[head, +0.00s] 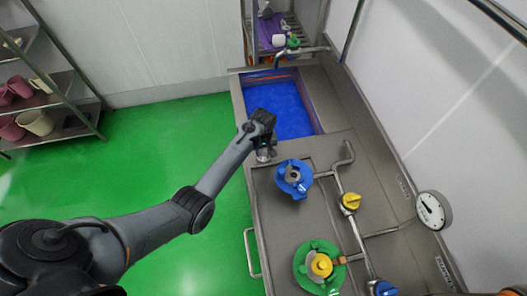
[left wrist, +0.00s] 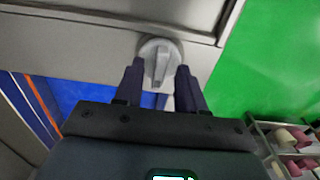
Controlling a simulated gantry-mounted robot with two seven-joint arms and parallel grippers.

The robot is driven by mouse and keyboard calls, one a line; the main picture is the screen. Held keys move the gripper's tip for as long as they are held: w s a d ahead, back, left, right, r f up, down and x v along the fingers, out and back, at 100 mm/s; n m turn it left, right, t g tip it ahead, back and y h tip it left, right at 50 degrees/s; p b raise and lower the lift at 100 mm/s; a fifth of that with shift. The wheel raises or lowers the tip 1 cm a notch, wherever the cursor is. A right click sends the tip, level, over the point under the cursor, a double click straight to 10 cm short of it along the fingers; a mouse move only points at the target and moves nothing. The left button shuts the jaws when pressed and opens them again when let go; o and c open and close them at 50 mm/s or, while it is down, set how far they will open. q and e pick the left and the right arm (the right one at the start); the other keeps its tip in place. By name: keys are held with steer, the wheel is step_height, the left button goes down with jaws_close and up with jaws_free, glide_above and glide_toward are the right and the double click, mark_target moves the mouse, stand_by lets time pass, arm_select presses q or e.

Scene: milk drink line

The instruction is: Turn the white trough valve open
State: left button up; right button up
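The trough valve is a round grey-white knob with a raised ridge (left wrist: 160,52) on the front wall of the metal trough counter in the left wrist view. In the head view a small pale part of it (head: 265,156) shows at the counter's left edge, mostly covered by my gripper. My left gripper (head: 263,143) reaches down to it. In the left wrist view the two dark fingers of this gripper (left wrist: 160,68) stand apart on either side of the ridge, with gaps visible. My right gripper is not in view.
A blue basin (head: 283,105) lies behind the valve. Blue (head: 283,182) and green (head: 306,262) fittings, a yellow valve (head: 350,201), pipes and a gauge (head: 433,210) occupy the counter. A metal handle (head: 251,255) juts from its front. Green floor (head: 170,165) is clear at left.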

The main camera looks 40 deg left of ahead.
arm_select(q)
steer(key=shift+f, duration=0.4)
jaws_close()
